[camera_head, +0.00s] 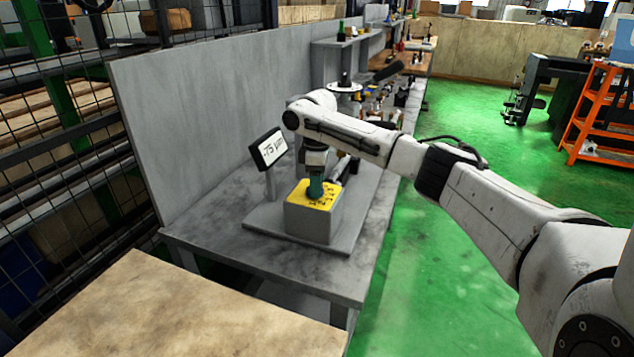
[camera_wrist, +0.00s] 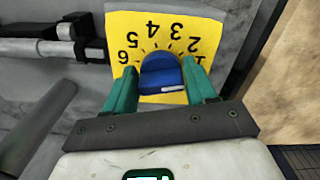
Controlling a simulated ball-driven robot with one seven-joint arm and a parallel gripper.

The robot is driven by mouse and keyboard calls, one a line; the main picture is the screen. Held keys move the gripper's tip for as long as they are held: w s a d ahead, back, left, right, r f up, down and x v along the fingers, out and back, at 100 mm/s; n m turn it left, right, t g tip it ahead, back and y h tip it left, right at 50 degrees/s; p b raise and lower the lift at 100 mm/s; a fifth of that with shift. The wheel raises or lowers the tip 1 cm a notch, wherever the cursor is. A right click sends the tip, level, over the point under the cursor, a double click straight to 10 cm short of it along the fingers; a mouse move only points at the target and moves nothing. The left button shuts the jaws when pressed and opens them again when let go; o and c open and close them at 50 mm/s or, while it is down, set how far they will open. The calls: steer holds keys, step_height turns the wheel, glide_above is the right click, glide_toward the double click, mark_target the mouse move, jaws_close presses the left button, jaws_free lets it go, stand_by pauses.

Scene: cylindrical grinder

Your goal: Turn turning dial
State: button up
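The turning dial (camera_wrist: 160,72) is a blue knob with a white mark at its lower right in the wrist view. It sits on a yellow number plate (camera_wrist: 165,28) with black numbers, upside down in this view. My gripper (camera_wrist: 160,78) has teal fingers, one on each side of the dial; their inner faces appear to meet its sides. In the head view my gripper (camera_head: 316,188) points down onto the yellow top of a grey box (camera_head: 312,221), and the dial is hidden there. A small display (camera_head: 269,148) behind the box reads about -75 µm.
The box stands on a grey bench (camera_head: 215,225) with a tall back panel (camera_head: 200,110). Machine parts (camera_head: 375,100) lie farther along the bench. A wooden-topped table (camera_head: 185,310) is at the front left. Green floor (camera_head: 430,270) is clear to the right.

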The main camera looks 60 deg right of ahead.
steer(key=c, duration=0.5)
steer(key=shift+o, duration=0.2)
steer(key=shift+r+p, duration=0.1)
steer(key=shift+p, duration=0.45)
steer(key=shift+n+p, duration=1.1)
steer(key=shift+p, duration=0.1)
steer(key=n+p, duration=0.1)
steer(key=n, duration=0.3)
steer(key=shift+w+d, duration=0.15)
steer(key=n, duration=0.5)
steer(key=shift+w, duration=0.1)
steer(key=shift+n, duration=0.4)
steer(key=shift+d, duration=0.1)
